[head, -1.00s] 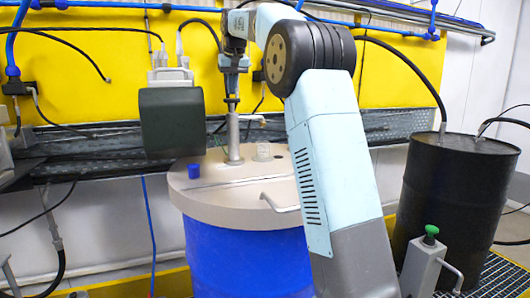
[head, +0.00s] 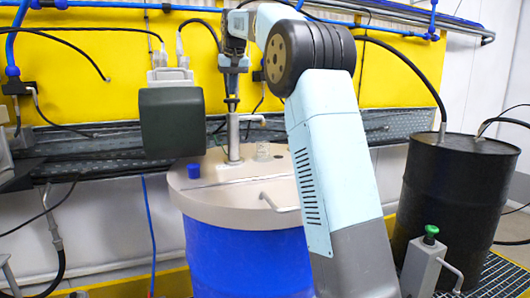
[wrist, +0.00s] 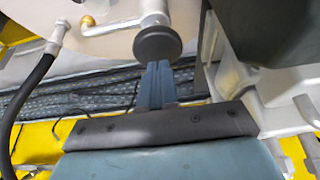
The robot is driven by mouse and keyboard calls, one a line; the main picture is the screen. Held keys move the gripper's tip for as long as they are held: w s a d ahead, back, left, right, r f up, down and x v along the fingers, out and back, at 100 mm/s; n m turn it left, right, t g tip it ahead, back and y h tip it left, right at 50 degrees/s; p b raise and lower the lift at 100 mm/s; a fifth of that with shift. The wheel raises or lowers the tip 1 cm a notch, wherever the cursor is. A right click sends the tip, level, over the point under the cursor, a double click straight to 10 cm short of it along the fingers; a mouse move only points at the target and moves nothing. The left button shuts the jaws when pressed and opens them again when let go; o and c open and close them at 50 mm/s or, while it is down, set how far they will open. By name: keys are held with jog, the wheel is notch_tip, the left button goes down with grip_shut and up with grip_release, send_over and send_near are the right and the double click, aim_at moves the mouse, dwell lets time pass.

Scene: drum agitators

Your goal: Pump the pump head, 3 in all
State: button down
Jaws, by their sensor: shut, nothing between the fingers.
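The pump head (head: 233,132) is a pale metal post with a side spout, upright on the beige lid of the blue drum. In the wrist view its dark round top (wrist: 158,42) shows on a pale stem. My gripper (head: 231,94) points down directly above the pump head. In the wrist view my gripper (wrist: 157,66) has its blue-grey fingers together, empty, with the tips at the edge of the dark round top. I cannot tell whether they touch it.
The blue drum (head: 245,260) has a beige lid (head: 210,205) bearing a blue cap (head: 193,171), a clear cup (head: 263,152) and a handle. A dark green box (head: 171,122) hangs left of the pump. A black drum (head: 455,185) and a green-button box (head: 425,265) stand right.

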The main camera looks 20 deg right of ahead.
jog(key=shift+f, duration=0.1)
jog(key=shift+f, duration=1.95)
jog(key=shift+r, duration=2.05)
jog(key=shift+f, duration=0.15)
jog(key=shift+f, duration=1.9)
jog(key=shift+r, duration=2.05)
